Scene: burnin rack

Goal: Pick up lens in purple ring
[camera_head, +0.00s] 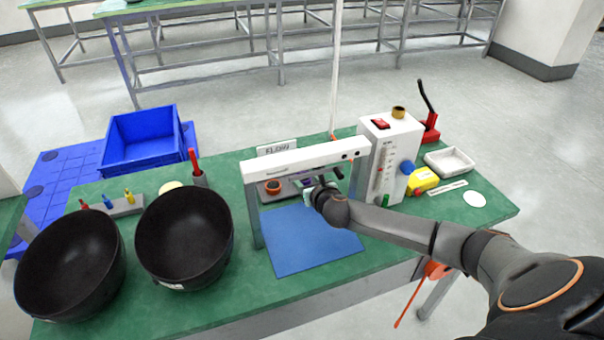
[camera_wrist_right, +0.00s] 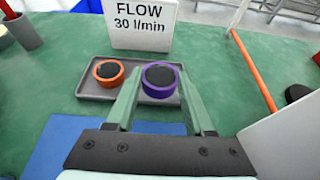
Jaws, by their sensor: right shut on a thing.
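The lens in the purple ring (camera_wrist_right: 159,77) is a dark disc with a purple rim, at the right end of a small grey tray (camera_wrist_right: 95,92). My right gripper (camera_wrist_right: 160,88) has its two green fingers on either side of the ring and is shut on it. I cannot tell whether the ring still touches the tray. In the head view the purple ring (camera_head: 306,182) is partly hidden by my right gripper (camera_head: 309,190), under the white frame. A lens in an orange ring (camera_wrist_right: 109,72) sits at the tray's left end. My left gripper is out of view.
The white frame (camera_head: 290,163) spans over the tray and the blue mat (camera_head: 300,243). A white control box (camera_head: 383,150) stands close on the right. A FLOW sign (camera_wrist_right: 141,22) stands behind the tray. Two black bowls (camera_head: 185,235) are on the left.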

